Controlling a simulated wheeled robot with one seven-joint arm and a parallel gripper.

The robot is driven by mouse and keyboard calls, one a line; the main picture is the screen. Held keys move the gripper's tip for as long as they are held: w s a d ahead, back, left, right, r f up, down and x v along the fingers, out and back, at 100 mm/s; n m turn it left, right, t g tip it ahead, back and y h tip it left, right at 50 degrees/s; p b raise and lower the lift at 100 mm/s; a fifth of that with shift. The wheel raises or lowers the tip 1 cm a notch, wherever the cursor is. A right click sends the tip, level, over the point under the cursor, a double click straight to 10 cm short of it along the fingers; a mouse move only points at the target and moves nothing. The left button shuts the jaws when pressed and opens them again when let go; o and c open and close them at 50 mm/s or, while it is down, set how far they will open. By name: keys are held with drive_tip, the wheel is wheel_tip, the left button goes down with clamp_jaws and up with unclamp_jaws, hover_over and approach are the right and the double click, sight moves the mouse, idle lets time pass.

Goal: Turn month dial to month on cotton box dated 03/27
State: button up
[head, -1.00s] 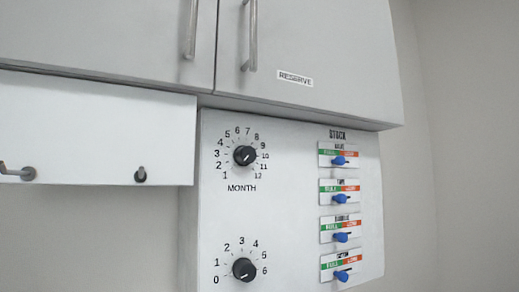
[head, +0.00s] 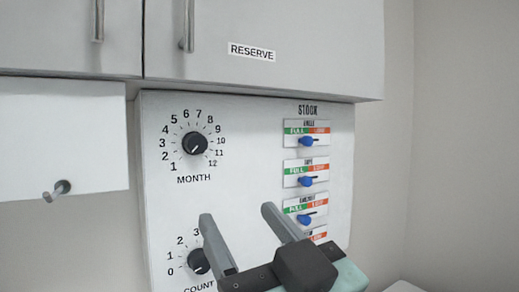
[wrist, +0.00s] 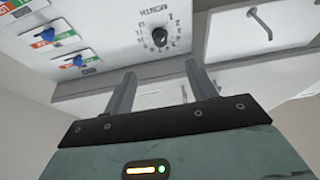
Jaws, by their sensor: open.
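The month dial (head: 195,143) is a round black knob on a white wall panel (head: 245,170), ringed by the numbers 1 to 12. A pale line crosses its face, but I cannot tell exactly which number it marks. My gripper (head: 237,213) is open and empty, in front of the panel, below and right of the month dial in the head view. In the wrist view, upside down, the month dial (wrist: 160,37) shows beyond the gap between the open fingertips (wrist: 160,70), not touched. No cotton box is in view.
A count dial (head: 199,261) sits below, partly behind a finger. Stock sliders with blue knobs (head: 306,181) line the panel's right side; the lowest is mostly hidden. A cabinet marked RESERVE (head: 265,30) overhangs the panel. A hook (head: 57,190) projects at left.

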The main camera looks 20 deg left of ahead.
sight(199, 148)
drive_tip(key=p+x, duration=0.2)
drive_tip(key=x, duration=0.3)
drive_tip(key=p+x, duration=0.3)
drive_tip(key=x, duration=0.3)
drive_tip(key=p+x, duration=0.3)
drive_tip(key=x, duration=0.2)
drive_tip(key=shift+w+r, duration=0.1)
drive_tip(key=shift+r, duration=0.4)
drive_tip(key=shift+w+a+p, duration=0.3)
drive_tip(key=shift+a, duration=0.1)
drive_tip(key=c, duration=1)
